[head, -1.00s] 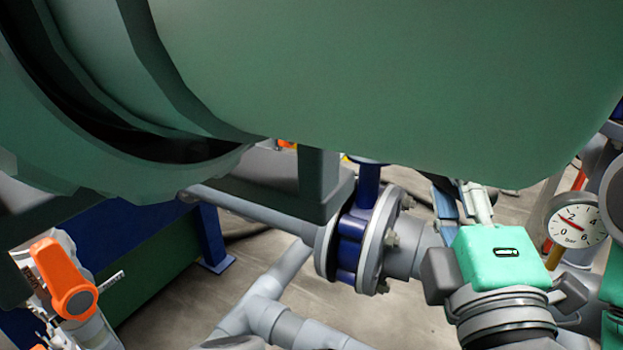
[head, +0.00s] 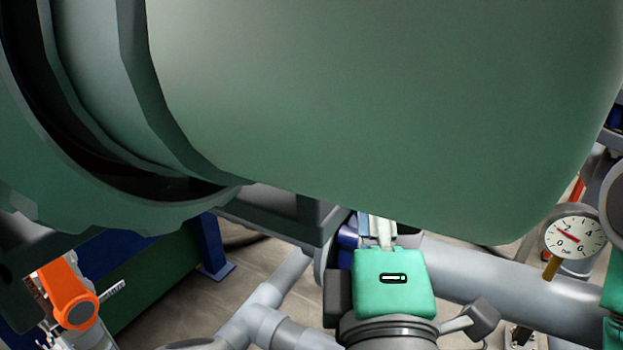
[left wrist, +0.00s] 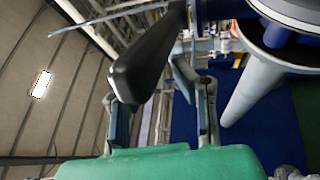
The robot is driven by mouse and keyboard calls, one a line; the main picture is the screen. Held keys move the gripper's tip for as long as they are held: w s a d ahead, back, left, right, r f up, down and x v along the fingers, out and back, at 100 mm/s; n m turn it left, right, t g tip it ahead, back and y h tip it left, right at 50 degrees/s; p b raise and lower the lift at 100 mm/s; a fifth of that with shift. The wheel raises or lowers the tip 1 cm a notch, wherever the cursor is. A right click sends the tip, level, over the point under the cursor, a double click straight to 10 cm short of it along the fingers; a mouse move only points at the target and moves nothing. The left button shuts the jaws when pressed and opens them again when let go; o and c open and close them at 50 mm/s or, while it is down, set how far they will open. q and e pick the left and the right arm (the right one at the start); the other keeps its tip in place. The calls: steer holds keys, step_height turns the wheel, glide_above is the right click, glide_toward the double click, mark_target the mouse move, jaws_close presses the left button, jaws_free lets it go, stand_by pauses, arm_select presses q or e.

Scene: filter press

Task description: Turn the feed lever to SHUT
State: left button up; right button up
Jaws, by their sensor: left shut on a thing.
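My left gripper (head: 378,232) reaches up from the lower middle of the head view, its green body below the fingers. The large green vessel hides what lies at its fingertips there. In the left wrist view, a thick black lever handle (left wrist: 150,62), apparently the feed lever, runs diagonally between the two fingers. The left gripper (left wrist: 155,95) is shut on it. No SHUT mark can be read in either view. My right gripper cannot be made out.
The green vessel (head: 370,110) fills the upper head view, close above my left gripper. A grey pipe (head: 490,272) and a dial gauge (head: 573,238) stand to the right. An orange handle (head: 68,290) is at the lower left, with pipes (head: 262,310) between.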

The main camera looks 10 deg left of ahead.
arm_select(q)
steer(key=shift+a+r, duration=0.35)
steer(key=shift+a, duration=0.25)
jaws_close()
steer(key=w+a+p, duration=0.1)
steer(key=a+p, duration=0.1)
steer(key=a, duration=0.4)
steer(key=shift+f, duration=0.25)
steer(key=o, duration=1.1)
jaws_free()
steer(key=shift+d, duration=0.1)
